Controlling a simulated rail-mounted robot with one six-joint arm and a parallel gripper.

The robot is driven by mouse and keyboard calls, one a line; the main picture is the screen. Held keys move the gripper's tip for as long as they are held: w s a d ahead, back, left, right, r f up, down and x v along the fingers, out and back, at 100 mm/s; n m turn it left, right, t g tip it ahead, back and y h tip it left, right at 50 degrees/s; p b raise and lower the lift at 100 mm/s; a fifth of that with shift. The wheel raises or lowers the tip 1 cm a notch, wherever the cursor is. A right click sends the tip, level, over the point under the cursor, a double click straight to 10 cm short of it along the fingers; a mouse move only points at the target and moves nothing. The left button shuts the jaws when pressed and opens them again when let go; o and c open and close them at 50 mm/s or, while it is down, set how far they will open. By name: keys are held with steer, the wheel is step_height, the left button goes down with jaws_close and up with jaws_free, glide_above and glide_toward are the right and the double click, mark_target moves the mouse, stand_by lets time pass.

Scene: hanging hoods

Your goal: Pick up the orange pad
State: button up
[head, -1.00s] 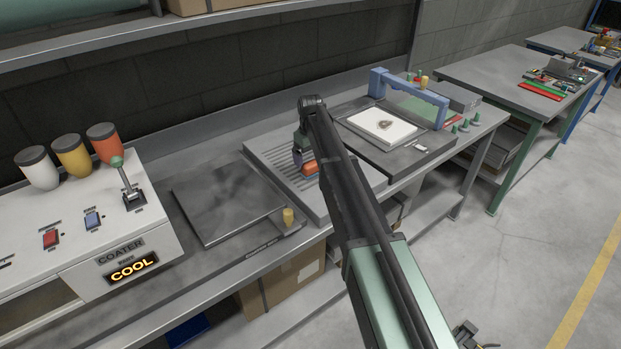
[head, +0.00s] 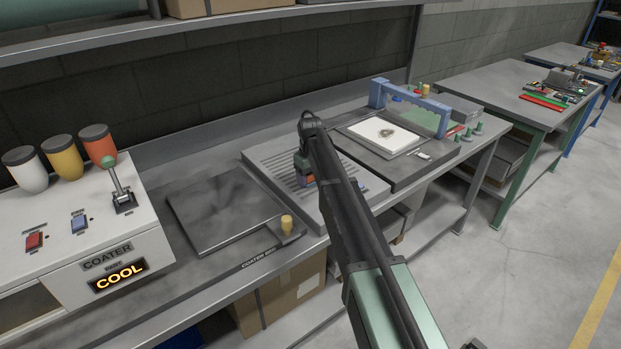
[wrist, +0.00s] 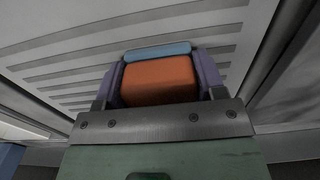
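The orange pad (wrist: 158,82) is a rounded block that shows in the wrist view between the two purple fingers of my gripper (wrist: 160,75). A light blue strip (wrist: 157,52) runs along its far edge. The fingers stand close on both sides of the pad, and I cannot tell whether they press on it. In the head view, my gripper (head: 303,166) is low over the grooved grey plate (head: 272,163), and a small part of the orange pad shows just below it. My arm hides the rest.
To the right of the grooved plate is a grey unit with a white sheet (head: 375,133) and a blue frame (head: 373,93). To the left are a flat dark plate (head: 225,210), a yellow knob (head: 287,224) and the white coater box (head: 70,215) with its lever.

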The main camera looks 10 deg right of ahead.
steer(key=shift+c, duration=1)
step_height(320, 180, up, 20)
steer(key=p, duration=2)
